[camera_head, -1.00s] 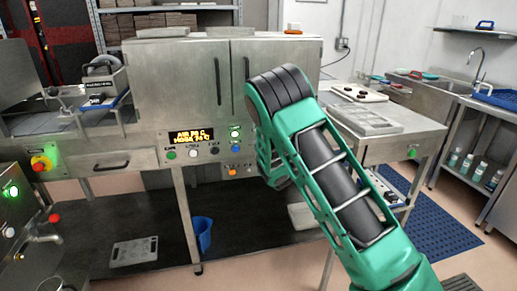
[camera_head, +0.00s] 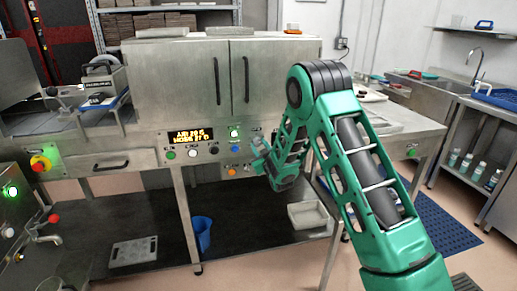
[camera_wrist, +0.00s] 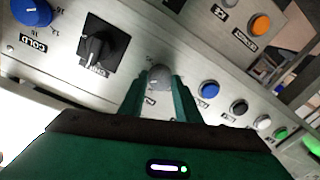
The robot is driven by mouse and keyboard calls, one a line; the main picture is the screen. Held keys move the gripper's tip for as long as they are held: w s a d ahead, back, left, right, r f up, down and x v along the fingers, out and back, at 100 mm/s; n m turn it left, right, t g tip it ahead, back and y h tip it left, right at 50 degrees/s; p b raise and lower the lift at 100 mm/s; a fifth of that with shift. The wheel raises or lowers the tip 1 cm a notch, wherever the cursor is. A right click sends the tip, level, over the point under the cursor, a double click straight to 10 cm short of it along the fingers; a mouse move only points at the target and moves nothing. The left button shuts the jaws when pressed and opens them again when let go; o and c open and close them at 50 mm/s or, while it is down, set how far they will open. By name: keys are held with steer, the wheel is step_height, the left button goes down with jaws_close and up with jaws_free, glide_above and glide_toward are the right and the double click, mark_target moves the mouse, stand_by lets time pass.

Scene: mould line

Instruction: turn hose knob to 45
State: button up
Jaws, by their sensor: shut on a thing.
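The panel carries several knobs and buttons. In the wrist view a small grey round knob (camera_wrist: 159,77) sits between the two green fingers of my gripper (camera_wrist: 160,88), which are shut on its sides. Its label and scale are hidden by the fingers, so I cannot read its setting. In the head view my gripper (camera_head: 257,154) reaches the right part of the panel, and its fingers hide the knob there. The amber display (camera_head: 188,135) shows two lines of small, blurred text; the lower number may be 27.
A black square-based knob (camera_wrist: 98,46) and a blue knob (camera_wrist: 33,12) marked COLD are left of my fingers in the wrist view. A blue button (camera_wrist: 208,90) and an orange button (camera_wrist: 260,24) are on the right. A steel cabinet (camera_head: 180,77) stands above the panel.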

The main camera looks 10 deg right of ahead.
steer(key=m, duration=0.6)
steer(key=shift+s+d+f, duration=0.1)
steer(key=shift+d+f, duration=0.05)
steer(key=shift+f, duration=0.25)
steer(key=m, duration=0.6)
steer(key=shift+m, duration=0.4)
steer(key=shift+h, duration=0.3)
steer(key=o, duration=1.1)
steer(key=shift+r, duration=0.1)
steer(key=s, duration=1)
steer(key=shift+s+d+f, duration=0.1)
steer(key=shift+s+f, duration=0.15)
steer(key=shift+f, duration=0.05)
